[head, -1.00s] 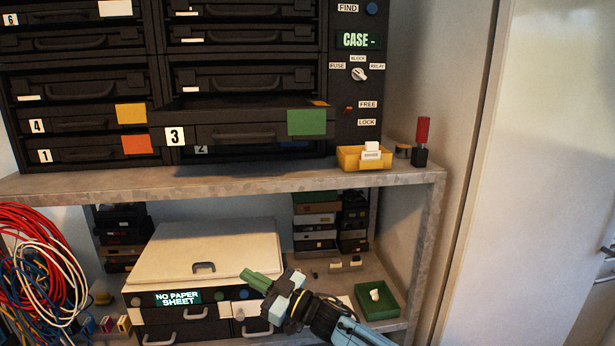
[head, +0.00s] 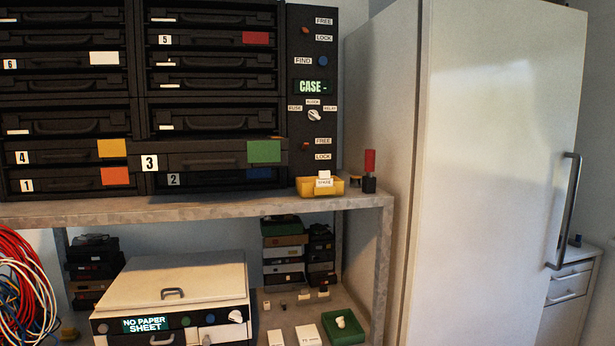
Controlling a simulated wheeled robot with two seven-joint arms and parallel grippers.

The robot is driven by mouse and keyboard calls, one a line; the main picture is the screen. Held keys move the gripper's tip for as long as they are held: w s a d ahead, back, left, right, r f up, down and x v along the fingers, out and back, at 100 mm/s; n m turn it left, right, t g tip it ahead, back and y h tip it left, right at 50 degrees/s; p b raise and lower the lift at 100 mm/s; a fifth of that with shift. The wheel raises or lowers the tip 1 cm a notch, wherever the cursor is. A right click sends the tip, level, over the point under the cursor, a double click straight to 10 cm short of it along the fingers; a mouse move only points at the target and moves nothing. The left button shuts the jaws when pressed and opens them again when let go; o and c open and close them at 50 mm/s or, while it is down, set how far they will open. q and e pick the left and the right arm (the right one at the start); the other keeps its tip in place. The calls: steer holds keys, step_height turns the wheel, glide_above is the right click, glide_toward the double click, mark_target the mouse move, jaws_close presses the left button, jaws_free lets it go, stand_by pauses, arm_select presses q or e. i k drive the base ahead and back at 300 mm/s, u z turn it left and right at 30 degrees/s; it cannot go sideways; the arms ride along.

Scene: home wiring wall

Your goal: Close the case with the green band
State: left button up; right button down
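The case with the green band (head: 215,160) is the black drawer-like case labelled 3, with a black handle and a green patch (head: 264,152) at its right end. It sits in the rack and stands forward of the cases around it, partly covering the case labelled 2 below. Whether its lid is open cannot be seen from this angle. Neither of my grippers shows in the head view now.
The metal shelf (head: 330,202) holds the rack, a yellow bin (head: 320,187) and a red-handled tool (head: 369,170). Below are a white-lidded machine (head: 175,285) and a green tray (head: 343,328). A fridge (head: 500,150) stands right. Cables (head: 25,285) hang left.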

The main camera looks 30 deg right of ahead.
mark_target(160, 152)
steer(key=u, duration=0.75)
steer(key=i, duration=1.25)
steer(key=z, duration=0.4)
